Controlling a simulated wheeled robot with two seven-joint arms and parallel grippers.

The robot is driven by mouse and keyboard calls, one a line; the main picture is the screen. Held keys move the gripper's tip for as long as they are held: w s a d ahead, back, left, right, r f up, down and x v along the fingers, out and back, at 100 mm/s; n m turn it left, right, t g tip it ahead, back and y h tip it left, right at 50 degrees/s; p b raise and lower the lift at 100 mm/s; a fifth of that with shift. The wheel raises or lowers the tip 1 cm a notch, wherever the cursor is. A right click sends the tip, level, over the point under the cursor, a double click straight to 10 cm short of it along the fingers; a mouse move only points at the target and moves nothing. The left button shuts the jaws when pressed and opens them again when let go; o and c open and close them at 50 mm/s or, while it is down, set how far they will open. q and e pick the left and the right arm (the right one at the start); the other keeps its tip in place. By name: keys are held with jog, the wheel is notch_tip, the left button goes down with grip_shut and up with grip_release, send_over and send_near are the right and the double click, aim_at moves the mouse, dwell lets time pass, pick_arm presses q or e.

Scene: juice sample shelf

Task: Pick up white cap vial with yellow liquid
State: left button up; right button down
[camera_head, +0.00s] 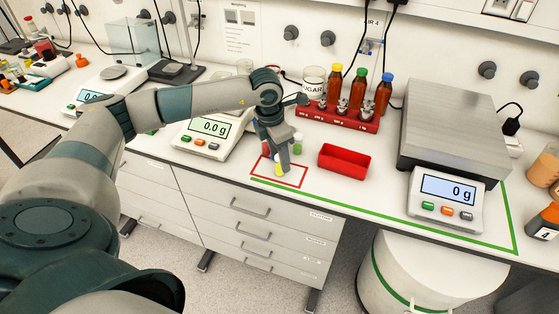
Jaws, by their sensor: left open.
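My left gripper (281,163) is open and points down over the bench near its front edge. A small vial with yellow liquid (279,168) shows beside its fingertips, partly hidden by them. Its cap is too small and too covered to make out clearly. I cannot tell whether the fingers touch it. A small green and white vial (297,144) stands just right of the gripper, and a reddish one (265,147) shows to its left. My right gripper is out of view.
A red-outlined rectangle (300,186) is marked on the bench below the gripper. To the right are an empty red tray (343,163) and a large scale (445,202). Behind stands a red rack (365,126) with bottles and weights. A smaller scale (205,140) is left.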

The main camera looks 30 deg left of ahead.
pick_arm(q)
jog(key=shift+f, duration=0.35)
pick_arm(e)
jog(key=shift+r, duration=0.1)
pick_arm(q)
jog(key=shift+c, duration=0.7)
jog(key=c, duration=1)
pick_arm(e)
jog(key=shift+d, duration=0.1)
pick_arm(q)
jog(key=shift+r, duration=0.2)
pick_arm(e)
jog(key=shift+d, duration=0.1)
